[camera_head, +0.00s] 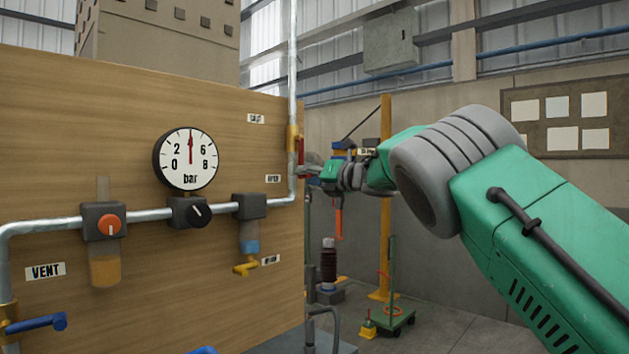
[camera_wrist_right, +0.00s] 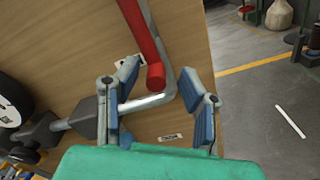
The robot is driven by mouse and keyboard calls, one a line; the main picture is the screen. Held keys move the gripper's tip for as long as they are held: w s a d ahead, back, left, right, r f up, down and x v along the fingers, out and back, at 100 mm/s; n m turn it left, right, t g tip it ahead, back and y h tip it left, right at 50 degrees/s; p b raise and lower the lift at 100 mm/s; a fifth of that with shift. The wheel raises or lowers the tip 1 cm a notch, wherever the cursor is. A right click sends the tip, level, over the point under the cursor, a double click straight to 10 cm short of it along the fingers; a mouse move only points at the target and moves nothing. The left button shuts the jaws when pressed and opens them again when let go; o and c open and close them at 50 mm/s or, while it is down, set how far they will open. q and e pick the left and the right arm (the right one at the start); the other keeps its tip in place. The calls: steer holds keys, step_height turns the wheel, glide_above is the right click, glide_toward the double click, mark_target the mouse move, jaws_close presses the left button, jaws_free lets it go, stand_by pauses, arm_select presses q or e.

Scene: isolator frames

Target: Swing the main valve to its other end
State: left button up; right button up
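The main valve is most likely the one with the red lever (camera_head: 301,151) on the vertical pipe at the board's right edge, with a brass body (camera_head: 293,137). In the head view the lever hangs down along the pipe. In the right wrist view the red lever (camera_wrist_right: 143,42) runs from the top edge to a rounded lower end. My right gripper (camera_head: 311,171) is beside the lever's lower part. In the wrist view its blue-padded fingers (camera_wrist_right: 160,74) are spread, with the lever's end between their tips in the picture and gaps on both sides. My left gripper is out of view.
The wooden board (camera_head: 80,170) carries a gauge (camera_head: 186,160), a grey pipe (camera_head: 150,215), an orange knob (camera_head: 109,225), a black knob (camera_head: 192,212) and a blue VENT lever (camera_head: 37,323). A green trolley (camera_head: 390,318) stands on the floor behind. Open floor lies right of the board.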

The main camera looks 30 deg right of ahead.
steer(key=v, duration=1.2)
steer(key=shift+w, duration=0.1)
